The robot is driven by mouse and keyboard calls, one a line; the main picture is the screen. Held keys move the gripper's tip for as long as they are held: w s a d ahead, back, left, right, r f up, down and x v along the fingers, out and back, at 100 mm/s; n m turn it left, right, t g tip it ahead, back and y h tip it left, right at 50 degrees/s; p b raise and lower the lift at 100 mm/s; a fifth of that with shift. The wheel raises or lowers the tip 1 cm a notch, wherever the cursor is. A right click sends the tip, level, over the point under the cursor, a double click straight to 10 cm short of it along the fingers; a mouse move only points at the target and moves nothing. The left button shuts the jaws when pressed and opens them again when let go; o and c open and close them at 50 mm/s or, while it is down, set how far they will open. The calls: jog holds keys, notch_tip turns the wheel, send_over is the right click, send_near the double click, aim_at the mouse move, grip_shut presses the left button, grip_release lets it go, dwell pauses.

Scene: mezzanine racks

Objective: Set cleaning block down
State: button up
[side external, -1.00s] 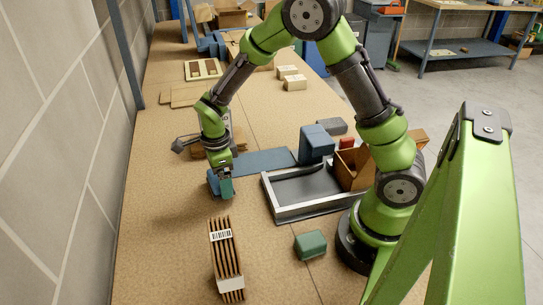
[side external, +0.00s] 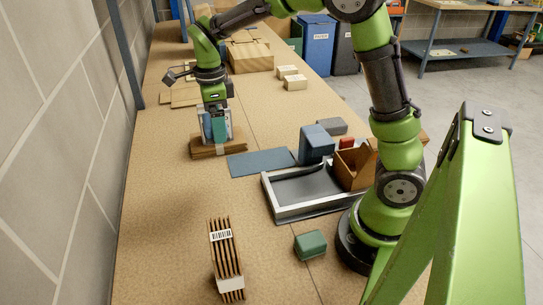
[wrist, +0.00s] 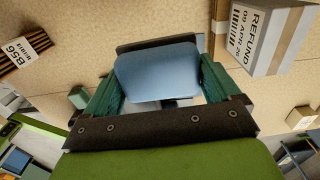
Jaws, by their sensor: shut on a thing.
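My gripper (side external: 217,138) is shut on the blue cleaning block (wrist: 158,72), which sits between the green fingers in the wrist view. A dark layer shows along the block's far edge. In the side view the fingers and block are in front of a pale box on a brown stack (side external: 205,151), so the block is hard to make out there. I cannot tell how high it is above the table. The flat blue mat (side external: 262,162) lies bare to the right of my gripper.
A grey-rimmed tray (side external: 285,205) holds a brown divider box. A blue block (side external: 317,142) stands at its back edge. A green block (side external: 310,244) and a labelled slatted bundle (side external: 226,262) stand in front. A REFUND-labelled box (wrist: 262,38) is close to my gripper. Front-left table is clear.

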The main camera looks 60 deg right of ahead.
jog(key=w+d+m, duration=0.4)
jog(key=d+m, duration=0.1)
jog(key=d, duration=1.2)
jog(key=m, duration=0.4)
send_over(274, 123)
notch_tip(274, 123, down, 10)
jog(key=shift+r, duration=0.25)
jog(key=shift+w+f, duration=0.1)
jog(key=shift+f, duration=2.85)
jog(key=shift+f, duration=0.1)
